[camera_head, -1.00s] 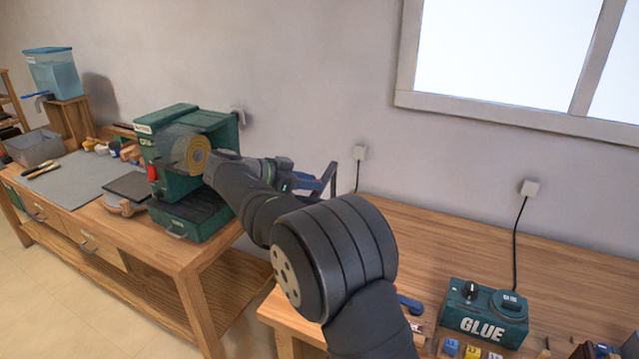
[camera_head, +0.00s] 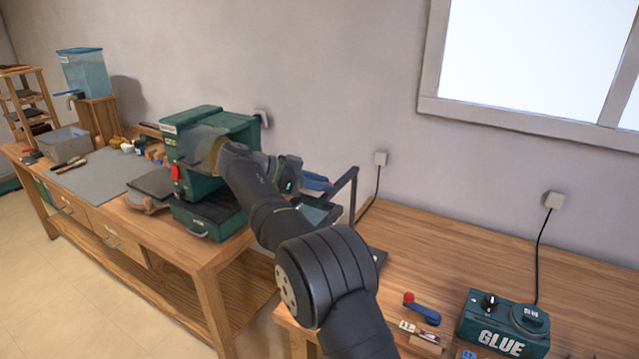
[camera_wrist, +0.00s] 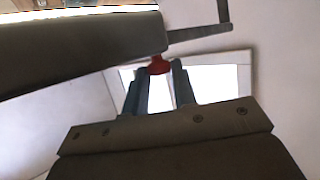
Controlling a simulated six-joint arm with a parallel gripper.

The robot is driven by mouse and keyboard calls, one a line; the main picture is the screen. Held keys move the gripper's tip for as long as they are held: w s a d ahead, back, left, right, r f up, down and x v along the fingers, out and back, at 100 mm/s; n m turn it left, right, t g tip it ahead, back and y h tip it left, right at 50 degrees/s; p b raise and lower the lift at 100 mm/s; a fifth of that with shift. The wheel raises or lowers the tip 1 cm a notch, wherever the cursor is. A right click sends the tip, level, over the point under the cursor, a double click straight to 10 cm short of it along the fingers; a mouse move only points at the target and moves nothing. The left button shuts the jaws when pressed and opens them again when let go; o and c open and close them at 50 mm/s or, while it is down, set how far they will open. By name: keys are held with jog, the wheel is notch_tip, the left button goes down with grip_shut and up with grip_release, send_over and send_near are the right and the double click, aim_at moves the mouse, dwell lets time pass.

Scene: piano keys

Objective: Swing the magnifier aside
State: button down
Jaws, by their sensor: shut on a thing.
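The magnifier is a dark frame with a pale lens (camera_head: 318,212) on a thin dark stand (camera_head: 352,197) at the left end of the right bench. In the wrist view its dark frame (camera_wrist: 80,50) runs in from the left, joined to a thin bar. A red knob (camera_wrist: 158,66) sits at the frame's end, between my fingertips. My gripper (camera_wrist: 158,76) is shut on this knob. In the head view my gripper (camera_head: 318,184) shows beside the stand, and my forearm hides part of the magnifier.
A green machine (camera_head: 208,165) stands left of my forearm on the left bench. On the right bench are a green glue box (camera_head: 503,325), a blue lever with a red end (camera_head: 421,309) and small parts. The bench behind the glue box is clear.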

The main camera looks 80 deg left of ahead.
jog(key=shift+a+r, duration=0.1)
jog(key=shift+r, duration=0.1)
jog(key=c, duration=1.2)
grip_release()
jog(key=shift+f, duration=0.1)
jog(key=shift+s, duration=0.2)
jog(key=v, duration=0.7)
jog(key=x, duration=0.7)
jog(key=shift+w, duration=0.2)
jog(key=shift+f, duration=0.1)
